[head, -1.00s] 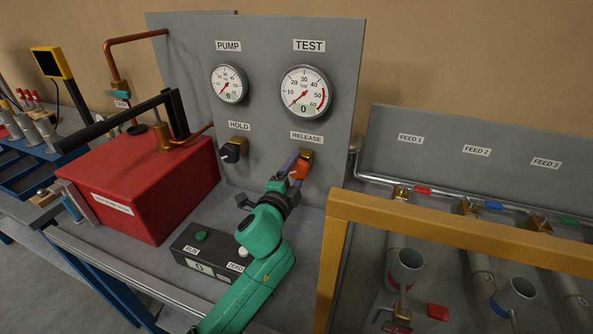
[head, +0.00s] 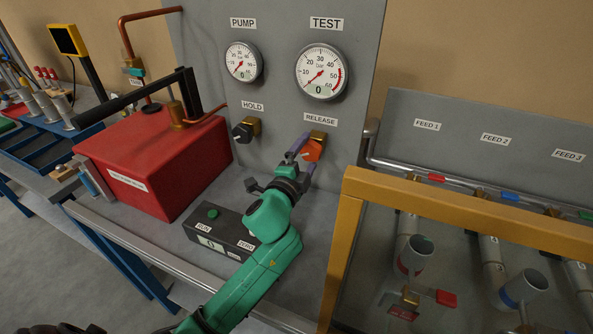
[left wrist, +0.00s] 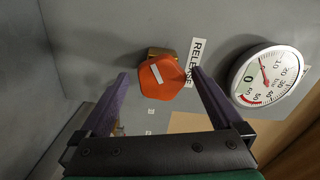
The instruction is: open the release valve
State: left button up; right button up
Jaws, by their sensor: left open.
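The release valve has an orange knob (head: 312,150) on a brass body (head: 318,135), under the RELEASE label on the grey panel. In the left wrist view the orange knob (left wrist: 162,77) shows a white mark on its face. My left gripper (head: 300,152) is open at the knob. In the left wrist view its two purple fingers (left wrist: 158,78) stand on either side of the knob, with a gap visible at the left finger. I cannot tell whether the right finger touches it. The TEST gauge (head: 321,72) reads 0. My right gripper is not in view.
The black HOLD valve (head: 244,131) and PUMP gauge (head: 243,62) are to the left on the panel. A red pump box (head: 150,165) and a black control box (head: 218,233) stand on the bench. A yellow frame (head: 440,205) stands close to the right of my arm.

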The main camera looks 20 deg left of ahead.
pick_arm(q)
jog(key=s+b, duration=0.3)
jog(key=s, duration=1)
jog(key=shift+s+a, duration=0.2)
jog(key=shift+a, duration=0.25)
